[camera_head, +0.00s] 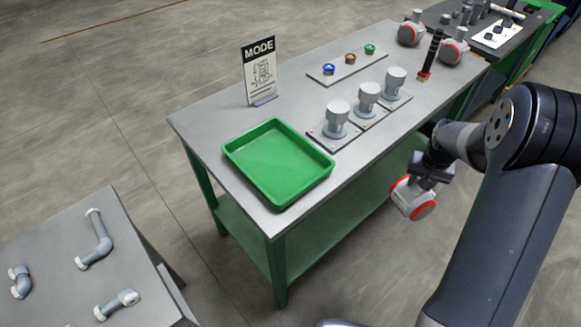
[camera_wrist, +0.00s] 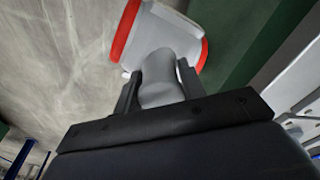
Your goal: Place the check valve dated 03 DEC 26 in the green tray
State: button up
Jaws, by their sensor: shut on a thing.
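My gripper (camera_head: 431,171) is shut on a white and red check valve (camera_head: 412,198) and holds it in the air in front of the table's front edge. In the wrist view the held valve (camera_wrist: 160,50) has its grey neck between the two fingers and its white body with red rims beyond them. No date can be read on it. The green tray (camera_head: 236,156) lies empty on the near left part of the table, to the left of my gripper. Two similar white and red valves, one at the back (camera_head: 411,30) and one beside it (camera_head: 454,48), stand at the table's far end.
Grey fittings on plates (camera_head: 336,118) stand between the tray and the far end. A MODE sign (camera_head: 261,72), a button panel (camera_head: 348,64) and a black-handled tool (camera_head: 430,55) are also on the table (camera_head: 200,128). A side table (camera_head: 125,232) at lower left holds pipe pieces.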

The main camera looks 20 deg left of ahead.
jog(key=s+a+r+n, duration=0.1)
jog(key=s+a+r, duration=0.9)
jog(key=a, duration=0.4)
jog(key=s+a+r+n, duration=0.2)
jog(key=s+a+r, duration=0.9)
jog(key=a, duration=0.3)
jog(key=shift+r+y, duration=0.3)
jog(key=shift+r, duration=0.6)
